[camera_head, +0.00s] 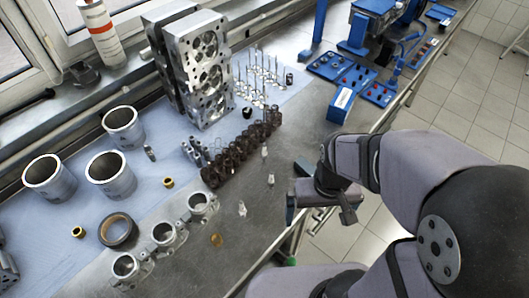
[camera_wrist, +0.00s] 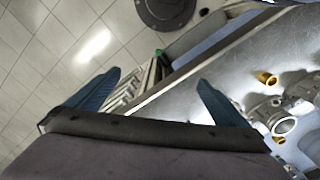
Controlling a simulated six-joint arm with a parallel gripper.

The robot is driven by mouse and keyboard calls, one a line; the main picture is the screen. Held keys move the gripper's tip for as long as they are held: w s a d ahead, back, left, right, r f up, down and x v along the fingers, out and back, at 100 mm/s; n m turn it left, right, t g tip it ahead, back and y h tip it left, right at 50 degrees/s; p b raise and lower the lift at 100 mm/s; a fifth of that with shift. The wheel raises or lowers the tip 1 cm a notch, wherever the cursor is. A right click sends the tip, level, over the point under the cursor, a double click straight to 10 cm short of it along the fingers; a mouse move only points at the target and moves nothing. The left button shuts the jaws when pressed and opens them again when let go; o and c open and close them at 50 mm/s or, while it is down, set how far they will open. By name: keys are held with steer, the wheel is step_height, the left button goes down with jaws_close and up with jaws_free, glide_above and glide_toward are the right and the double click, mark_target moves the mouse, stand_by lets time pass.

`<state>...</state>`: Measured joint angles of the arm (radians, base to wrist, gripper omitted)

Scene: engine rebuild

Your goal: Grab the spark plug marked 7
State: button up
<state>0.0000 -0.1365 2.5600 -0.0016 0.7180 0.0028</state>
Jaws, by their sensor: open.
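Small spark plugs with pale bodies stand on the steel bench: one near the springs (camera_head: 264,151), one in front of it (camera_head: 270,180), and one further toward the front (camera_head: 241,208). Another small plug-like part (camera_head: 150,153) stands on the blue mat by the cylinder liners. No number is legible on any of them, so I cannot tell which is marked 7. My gripper (camera_head: 296,190) is open and empty at the bench's right edge, to the right of the plugs. In the wrist view its blue fingers (camera_wrist: 159,78) are spread wide over the floor and bench edge, with no spark plug visible between them.
Dark valve springs (camera_head: 240,153) stand in rows behind the plugs. Throttle-like metal housings (camera_head: 163,234) and an amber part (camera_head: 216,240) are at the front. Cylinder liners (camera_head: 111,174) and a cylinder head (camera_head: 200,70) stand on the mat. Blue trays (camera_head: 345,75) are behind.

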steer(key=c, duration=1.7)
